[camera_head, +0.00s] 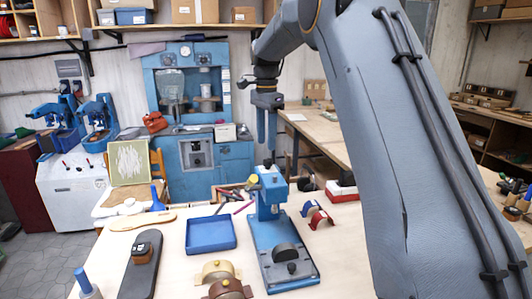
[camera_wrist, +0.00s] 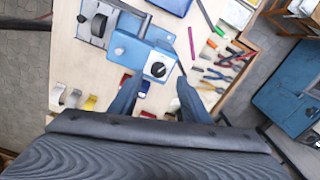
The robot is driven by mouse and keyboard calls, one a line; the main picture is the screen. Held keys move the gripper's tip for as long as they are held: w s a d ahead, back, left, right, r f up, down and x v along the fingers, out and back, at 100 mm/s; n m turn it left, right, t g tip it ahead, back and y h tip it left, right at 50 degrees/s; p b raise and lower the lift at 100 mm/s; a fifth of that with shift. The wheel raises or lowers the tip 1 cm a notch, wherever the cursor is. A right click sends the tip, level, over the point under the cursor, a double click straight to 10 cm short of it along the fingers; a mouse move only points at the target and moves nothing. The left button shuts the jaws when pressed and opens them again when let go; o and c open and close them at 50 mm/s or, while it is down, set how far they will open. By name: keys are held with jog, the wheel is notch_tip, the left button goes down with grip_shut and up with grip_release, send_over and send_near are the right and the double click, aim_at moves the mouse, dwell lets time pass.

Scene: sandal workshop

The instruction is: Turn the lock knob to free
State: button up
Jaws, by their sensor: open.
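I cannot read which position the knob is turned to. My gripper (camera_head: 266,147) points down above the press head. In the wrist view my gripper (camera_wrist: 160,84) has its two fingers apart, one on either side of the knob's line, with nothing between them. Whether the fingertips touch anything is unclear.
A blue tray (camera_head: 211,235) lies left of the press. A dark sole-shaped form (camera_head: 141,268), tan arched pieces (camera_head: 217,270) and red pieces (camera_head: 318,215) surround it. Several pliers (camera_wrist: 218,78) lie beside the press head. Some bare bench shows between these.

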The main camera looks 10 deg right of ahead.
aim_at(268, 160)
jog(key=f, duration=0.1)
jog(key=f+p, duration=0.1)
jog(key=f, duration=0.1)
jog(key=f+p, duration=0.1)
jog(key=f, duration=0.1)
jog(key=shift+s+d, duration=0.1)
jog(key=shift+d, duration=0.2)
jog(key=shift+f, duration=0.65)
jog(key=c, duration=1)
jog(key=shift+c, duration=0.2)
jog(key=shift+n+b, duration=0.65)
jog(key=shift+n, duration=2.15)
jog(key=shift+r, duration=0.1)
